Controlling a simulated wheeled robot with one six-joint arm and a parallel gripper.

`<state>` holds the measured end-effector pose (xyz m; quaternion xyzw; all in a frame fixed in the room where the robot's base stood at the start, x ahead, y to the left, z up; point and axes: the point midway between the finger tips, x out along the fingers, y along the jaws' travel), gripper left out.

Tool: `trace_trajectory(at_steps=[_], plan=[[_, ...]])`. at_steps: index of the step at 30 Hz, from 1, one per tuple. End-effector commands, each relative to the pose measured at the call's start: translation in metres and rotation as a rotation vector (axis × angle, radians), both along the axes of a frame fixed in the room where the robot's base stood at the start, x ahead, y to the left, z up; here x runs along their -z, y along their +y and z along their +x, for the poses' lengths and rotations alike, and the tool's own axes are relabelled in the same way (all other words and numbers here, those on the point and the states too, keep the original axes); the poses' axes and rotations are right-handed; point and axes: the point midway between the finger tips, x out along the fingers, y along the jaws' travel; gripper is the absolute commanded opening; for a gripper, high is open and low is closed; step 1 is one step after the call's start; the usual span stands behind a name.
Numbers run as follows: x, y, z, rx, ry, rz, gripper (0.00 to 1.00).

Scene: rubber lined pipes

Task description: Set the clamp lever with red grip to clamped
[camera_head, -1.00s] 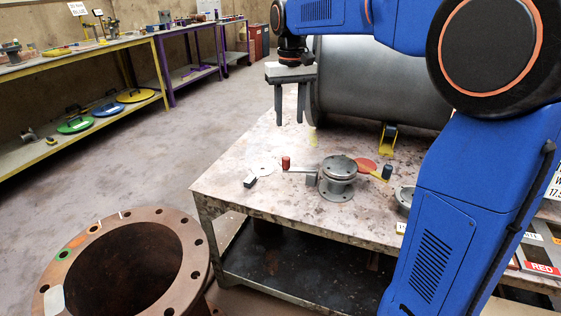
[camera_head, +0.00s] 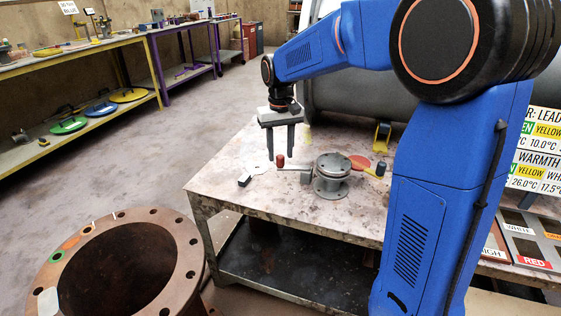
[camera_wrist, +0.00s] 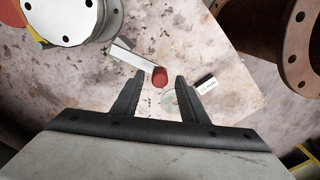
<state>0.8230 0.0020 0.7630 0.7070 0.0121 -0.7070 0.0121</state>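My gripper (camera_head: 280,153) is open and points down close to the red grip. Whether a finger touches the grip cannot be told.
A small black-and-white block (camera_head: 244,180) lies left of the lever. A red disc (camera_head: 360,162) and a dark-gripped yellow lever (camera_head: 379,170) sit right of the fitting. A big grey cylinder (camera_head: 350,92) stands behind. A rusty flanged pipe (camera_head: 190,255) stands at front left.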

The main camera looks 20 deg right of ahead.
Motion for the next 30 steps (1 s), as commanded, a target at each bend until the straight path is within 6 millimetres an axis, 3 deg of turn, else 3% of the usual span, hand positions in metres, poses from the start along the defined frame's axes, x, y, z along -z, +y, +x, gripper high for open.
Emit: trace_trajectory(at_steps=[3,9,20,25,30], plan=[[0.019,0.000,0.000,0.000,0.003,0.000,0.40],[0.036,0.000,0.000,0.000,0.001,0.000,0.40],[0.041,0.000,0.000,0.000,0.000,0.000,0.40],[0.041,0.000,0.000,0.000,0.000,0.000,0.04],[0.041,0.000,0.000,-0.001,0.000,0.000,0.00]])
